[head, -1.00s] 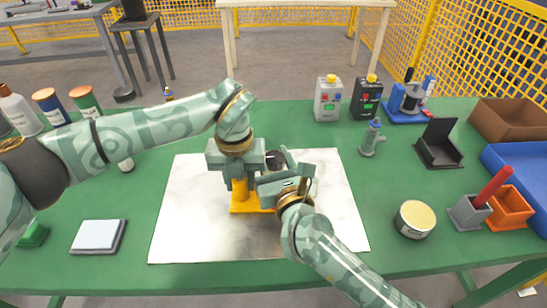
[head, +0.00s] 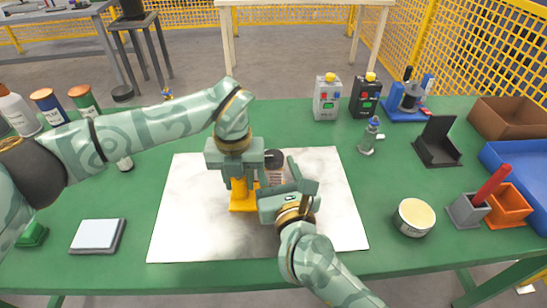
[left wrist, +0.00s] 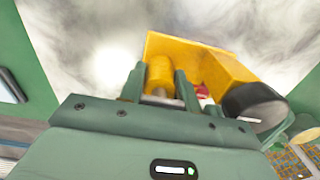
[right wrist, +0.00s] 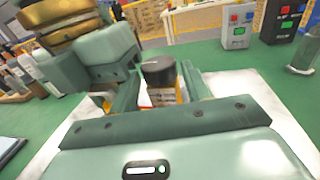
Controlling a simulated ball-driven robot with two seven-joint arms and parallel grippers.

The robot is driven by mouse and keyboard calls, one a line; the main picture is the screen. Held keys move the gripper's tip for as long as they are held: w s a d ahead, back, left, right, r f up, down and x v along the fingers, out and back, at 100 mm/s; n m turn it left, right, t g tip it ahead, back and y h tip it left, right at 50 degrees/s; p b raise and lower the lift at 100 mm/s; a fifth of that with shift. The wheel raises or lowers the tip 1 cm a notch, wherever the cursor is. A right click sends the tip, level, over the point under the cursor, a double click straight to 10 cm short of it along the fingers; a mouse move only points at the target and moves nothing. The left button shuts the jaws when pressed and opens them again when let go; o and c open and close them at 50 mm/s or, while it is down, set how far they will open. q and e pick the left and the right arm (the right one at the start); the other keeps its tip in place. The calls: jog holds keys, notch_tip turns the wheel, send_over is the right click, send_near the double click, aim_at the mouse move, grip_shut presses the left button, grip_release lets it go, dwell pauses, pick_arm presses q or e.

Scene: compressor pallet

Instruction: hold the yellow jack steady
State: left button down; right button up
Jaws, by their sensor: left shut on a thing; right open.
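The yellow jack (head: 243,203) stands on the pale sheet (head: 190,225) at the table's middle. My left gripper (head: 238,184) comes down from above and is shut on the jack's upright yellow post, which shows between its fingers in the left wrist view (left wrist: 160,76). A black round knob (head: 274,158) with a reddish part below it is just right of the left gripper; it also shows in the right wrist view (right wrist: 158,70). My right gripper (head: 298,174) is open near the knob, with its fingers to either side of it in its wrist view. Whether they touch is unclear.
A grey-green bottle-like thing (head: 370,137) and two button boxes (head: 327,97) stand at the back right. A round tin (head: 414,217) and a grey holder (head: 468,211) are at the right. A pale-topped pad (head: 98,236) lies front left. The sheet's front is clear.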

jog(key=s, duration=0.2)
jog(key=s+d, duration=0.1)
jog(key=s, duration=0.5)
jog(key=shift+s+d, duration=0.2)
pick_arm(q)
jog(key=c, duration=0.9)
grip_release()
jog(key=shift+r, duration=0.1)
